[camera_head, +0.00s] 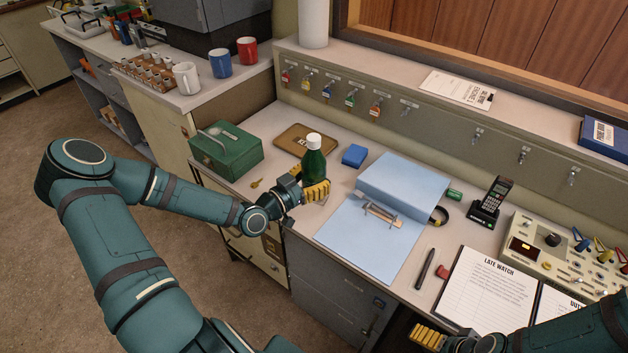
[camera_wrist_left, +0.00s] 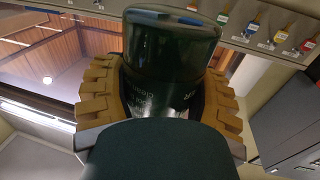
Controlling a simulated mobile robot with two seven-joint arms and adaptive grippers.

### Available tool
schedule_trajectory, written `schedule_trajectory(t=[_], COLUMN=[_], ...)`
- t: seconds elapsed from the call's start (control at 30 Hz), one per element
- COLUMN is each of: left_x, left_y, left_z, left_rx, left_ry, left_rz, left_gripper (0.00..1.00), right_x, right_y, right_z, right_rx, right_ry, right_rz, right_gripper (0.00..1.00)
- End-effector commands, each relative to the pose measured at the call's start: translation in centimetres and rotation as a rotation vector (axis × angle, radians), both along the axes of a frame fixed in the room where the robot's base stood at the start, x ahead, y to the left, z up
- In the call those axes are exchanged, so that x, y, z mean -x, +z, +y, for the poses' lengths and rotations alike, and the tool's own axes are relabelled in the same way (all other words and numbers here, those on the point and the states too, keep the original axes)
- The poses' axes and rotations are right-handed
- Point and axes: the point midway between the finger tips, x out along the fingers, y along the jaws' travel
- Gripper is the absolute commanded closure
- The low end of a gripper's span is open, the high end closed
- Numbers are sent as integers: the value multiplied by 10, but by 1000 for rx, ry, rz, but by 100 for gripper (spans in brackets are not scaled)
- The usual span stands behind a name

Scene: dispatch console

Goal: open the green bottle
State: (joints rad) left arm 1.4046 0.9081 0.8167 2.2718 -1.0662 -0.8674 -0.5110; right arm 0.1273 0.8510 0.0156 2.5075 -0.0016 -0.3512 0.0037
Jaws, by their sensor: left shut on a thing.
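My right gripper (camera_head: 428,336) is at the bottom edge of the head view, low by the desk front, away from the bottle. Its yellow fingers are partly cut off, and their spread is unclear.
A green cash box (camera_head: 226,150) and a brown tray (camera_head: 304,139) are beside the bottle.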

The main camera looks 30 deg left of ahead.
Motion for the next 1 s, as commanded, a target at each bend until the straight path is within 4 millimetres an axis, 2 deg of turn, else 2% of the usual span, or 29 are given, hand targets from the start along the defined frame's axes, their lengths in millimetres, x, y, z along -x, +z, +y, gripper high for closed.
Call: schedule_trajectory(t=[0.07, 0.1, 0.17, 0.2, 0.67, 0.77, 1.0], left_x=[0, 0, 0, 0, -2, -7, -22], left_y=[0, 0, 0, 0, 1, 3, 5], left_z=[0, 0, 0, 0, -5, -17, -66], left_rx=[0, 0, 0, 0, 1, 1, 1], left_ry=[0, 0, 0, 0, 2, 6, 67], left_rz=[-1, -1, -1, -1, -1, -2, -1], left_gripper=[81, 46, 67, 81, 81, 81, 81], right_x=[0, 0, 0, 0, 0, 0, 0], right_y=[0, 0, 0, 0, 0, 0, 0], right_z=[0, 0, 0, 0, 0, 0, 0], right_rx=[0, 0, 0, 0, 0, 0, 0], right_ry=[0, 0, 0, 0, 0, 0, 0], right_rz=[0, 0, 0, 0, 0, 0, 0], right_gripper=[0, 0, 0, 0, 0, 0, 0])
